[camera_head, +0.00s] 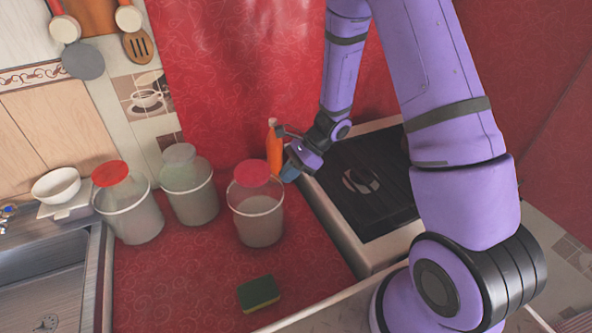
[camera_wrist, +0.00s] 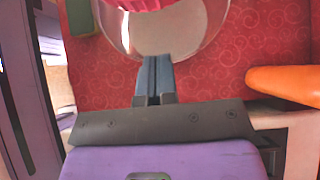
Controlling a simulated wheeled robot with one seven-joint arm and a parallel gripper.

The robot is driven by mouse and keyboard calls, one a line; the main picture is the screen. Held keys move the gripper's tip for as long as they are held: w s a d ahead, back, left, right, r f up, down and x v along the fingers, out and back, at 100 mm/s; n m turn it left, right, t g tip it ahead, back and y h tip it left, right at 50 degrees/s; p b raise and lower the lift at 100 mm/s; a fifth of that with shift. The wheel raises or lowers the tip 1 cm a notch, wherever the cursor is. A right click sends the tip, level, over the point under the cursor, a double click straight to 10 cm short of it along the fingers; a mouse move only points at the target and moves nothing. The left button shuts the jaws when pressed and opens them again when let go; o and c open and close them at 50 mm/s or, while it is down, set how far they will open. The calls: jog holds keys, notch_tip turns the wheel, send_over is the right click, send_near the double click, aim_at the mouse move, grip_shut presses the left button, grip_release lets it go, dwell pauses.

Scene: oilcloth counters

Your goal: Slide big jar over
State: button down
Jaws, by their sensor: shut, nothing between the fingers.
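Three see-through tub-like jars with pale rims stand on the red counter: a left one (camera_head: 137,221) with a red top, a middle one (camera_head: 194,205) with a pale top, and a right one (camera_head: 260,224) with a red top. I cannot tell by size which is the big jar. My gripper (camera_head: 288,172) is low, just behind and right of the right jar. In the wrist view its shut, empty fingers (camera_wrist: 153,62) point at that jar (camera_wrist: 165,40). Their tips overlap its near edge; whether they touch is unclear.
An orange bottle (camera_head: 273,147) stands close behind my gripper and shows at right in the wrist view (camera_wrist: 290,82). A black-topped stove (camera_head: 365,185) is to the right. A green sponge (camera_head: 258,293) lies in front. A sink (camera_head: 45,285) is left. Counter between them is clear.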

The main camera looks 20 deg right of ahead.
jog(key=shift+a, duration=0.1)
jog(key=a, duration=2.1)
jog(key=shift+s+a, duration=0.1)
